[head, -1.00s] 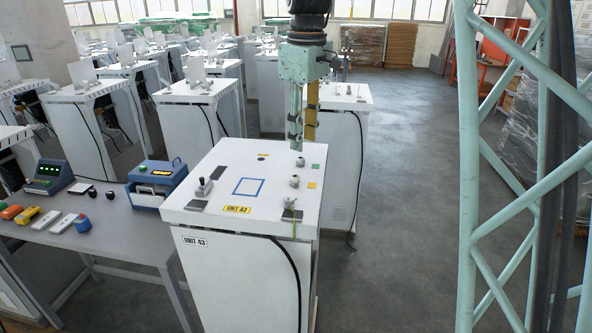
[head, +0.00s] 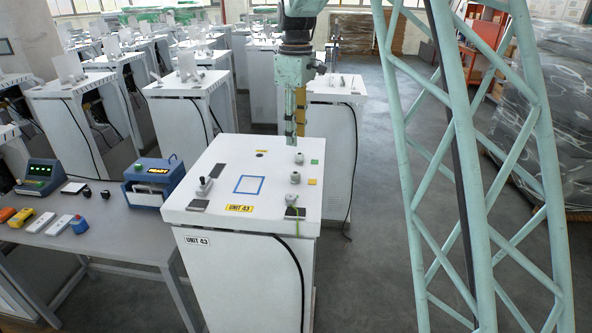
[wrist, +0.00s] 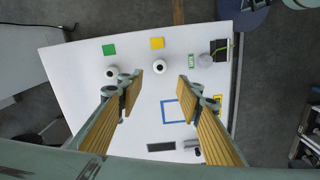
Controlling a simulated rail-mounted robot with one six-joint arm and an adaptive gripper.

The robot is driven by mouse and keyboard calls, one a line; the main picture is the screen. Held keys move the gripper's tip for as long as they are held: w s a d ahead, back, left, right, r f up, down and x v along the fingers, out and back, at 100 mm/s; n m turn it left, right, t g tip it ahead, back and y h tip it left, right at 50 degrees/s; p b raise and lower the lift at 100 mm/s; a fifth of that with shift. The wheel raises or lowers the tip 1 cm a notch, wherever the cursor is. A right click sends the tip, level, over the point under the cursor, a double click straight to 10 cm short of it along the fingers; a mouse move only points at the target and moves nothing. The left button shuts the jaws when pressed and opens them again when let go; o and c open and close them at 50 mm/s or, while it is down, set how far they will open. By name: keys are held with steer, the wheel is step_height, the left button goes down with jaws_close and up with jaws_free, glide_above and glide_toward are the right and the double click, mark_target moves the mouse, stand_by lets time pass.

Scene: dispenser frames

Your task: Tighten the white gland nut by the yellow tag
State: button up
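The white gland nut by the yellow tag (head: 295,177) stands on the white top of the UNIT 43 cabinet (head: 220,168). The yellow tag (head: 312,181) lies just right of it. In the wrist view the nut (wrist: 159,66) shows as a round white piece with a dark centre, just below the yellow tag (wrist: 157,43). My gripper (wrist: 160,84) is open and empty, its fingers spread to either side of the nut's line of sight. In the head view my gripper (head: 295,140) points down above the far right part of the top, apart from the nut.
Another white nut (wrist: 112,72) sits by a green tag (wrist: 109,49). A third fitting (wrist: 204,60) has a green-yellow cable and a dark plate. A blue square outline (head: 249,185) marks the top. A teal lattice tower (head: 470,150) stands at right.

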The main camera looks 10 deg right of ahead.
mark_target(296, 172)
steer(key=shift+f, duration=0.1)
steer(key=shift+f+p, duration=0.35)
steer(key=shift+f, duration=6.45)
steer(key=shift+c, duration=0.7)
steer(key=c, duration=0.7)
